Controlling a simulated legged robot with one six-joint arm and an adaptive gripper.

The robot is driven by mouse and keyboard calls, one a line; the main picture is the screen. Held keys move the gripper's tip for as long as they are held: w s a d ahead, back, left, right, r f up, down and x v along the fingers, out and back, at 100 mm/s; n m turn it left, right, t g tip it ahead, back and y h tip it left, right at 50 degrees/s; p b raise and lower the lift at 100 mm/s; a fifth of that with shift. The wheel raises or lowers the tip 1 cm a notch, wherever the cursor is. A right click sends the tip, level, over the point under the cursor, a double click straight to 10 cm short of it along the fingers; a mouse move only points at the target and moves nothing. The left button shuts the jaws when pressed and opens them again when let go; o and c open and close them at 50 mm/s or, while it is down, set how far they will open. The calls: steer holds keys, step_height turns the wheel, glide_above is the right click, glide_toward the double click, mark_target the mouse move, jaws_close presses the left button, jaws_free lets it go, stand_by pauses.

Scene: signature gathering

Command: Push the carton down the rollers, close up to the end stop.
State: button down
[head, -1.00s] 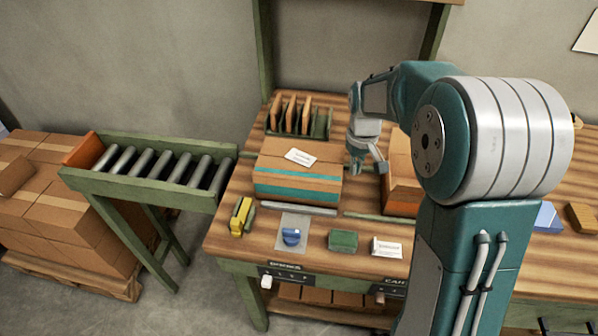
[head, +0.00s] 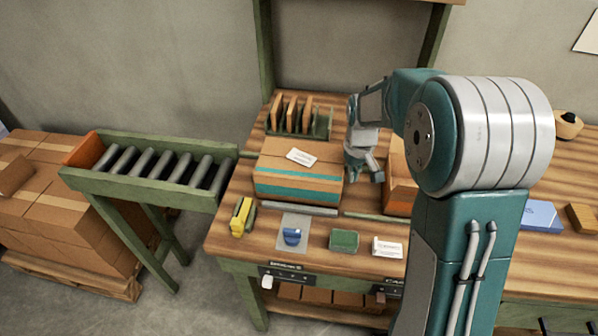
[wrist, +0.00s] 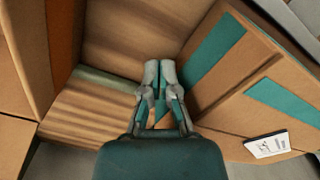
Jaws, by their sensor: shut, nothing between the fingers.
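The carton (head: 297,184), brown with teal bands and a white label on top, sits on the workbench at the right end of the roller conveyor. The rollers (head: 160,166) run left from the bench to an orange end stop (head: 84,151). My gripper (head: 369,172) is shut and empty, low beside the carton's right side, between it and another carton (head: 398,184). In the wrist view my closed fingertips (wrist: 160,72) point down at the bench close to the carton (wrist: 238,75). Whether they touch it, I cannot tell.
A rack of upright brown boards (head: 297,116) stands behind the carton. A yellow tool (head: 241,216), a blue object (head: 291,236), a green block (head: 344,241) and a white card (head: 387,248) lie in front. Stacked boxes (head: 60,215) stand left, beyond the rollers.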

mark_target(274, 165)
steer(key=shift+w+a, duration=0.65)
steer(key=shift+a, duration=2.6)
steer(key=shift+w+a, duration=0.65)
steer(key=shift+a, duration=2.6)
steer(key=shift+w+a, duration=0.65)
steer(key=shift+a, duration=2.6)
steer(key=w+a, duration=0.2)
steer(key=a, duration=0.7)
steer(key=w+a, duration=0.2)
steer(key=a, duration=0.8)
steer(key=shift+a, duration=0.3)
steer(key=shift+d+r, duration=0.1)
